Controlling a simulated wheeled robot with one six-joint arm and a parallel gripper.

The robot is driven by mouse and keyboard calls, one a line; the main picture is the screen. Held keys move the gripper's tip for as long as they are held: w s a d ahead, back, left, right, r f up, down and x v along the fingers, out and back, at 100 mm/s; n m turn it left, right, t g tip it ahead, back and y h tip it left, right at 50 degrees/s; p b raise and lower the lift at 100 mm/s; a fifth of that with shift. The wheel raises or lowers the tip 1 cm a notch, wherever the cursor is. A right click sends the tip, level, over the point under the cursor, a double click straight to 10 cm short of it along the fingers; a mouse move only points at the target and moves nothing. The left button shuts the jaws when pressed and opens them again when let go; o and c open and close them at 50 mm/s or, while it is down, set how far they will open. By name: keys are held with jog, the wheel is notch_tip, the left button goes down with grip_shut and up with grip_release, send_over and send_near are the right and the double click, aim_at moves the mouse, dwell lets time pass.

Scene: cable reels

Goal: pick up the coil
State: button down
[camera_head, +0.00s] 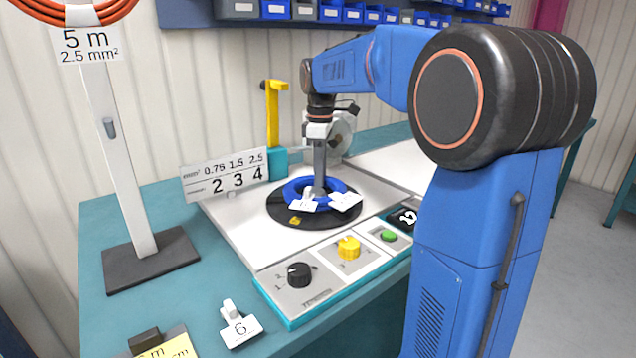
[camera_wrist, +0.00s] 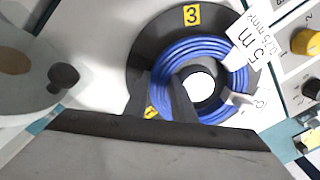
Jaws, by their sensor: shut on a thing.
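The blue coil (camera_head: 299,187) lies on a round black disc (camera_head: 283,211) on the white panel of the bench machine. White tags hang on it; in the wrist view the coil (camera_wrist: 208,50) carries a tag (camera_wrist: 256,42) reading 5 m. The disc (camera_wrist: 143,56) shows yellow number labels, one reading 3. My gripper (camera_head: 318,192) reaches down from above and is shut on the coil's ring. In the wrist view my gripper's fingers (camera_wrist: 165,100) straddle the near-left part of the ring. The coil seems to rest on the disc still; any small gap is hidden.
A yellow lever (camera_head: 273,115) and a number plate (camera_head: 225,176) stand behind left of the disc. Black (camera_head: 299,273), yellow (camera_head: 348,247) and green (camera_head: 389,236) controls line the front. A post stand (camera_head: 130,170) holds an orange coil (camera_head: 75,12) at left. A tag numbered 6 (camera_head: 240,329) lies in front.

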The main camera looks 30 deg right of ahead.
notch_tip(320, 180, up, 10)
dwell(0.5)
jog(key=shift+f, duration=0.1)
dwell(0.8)
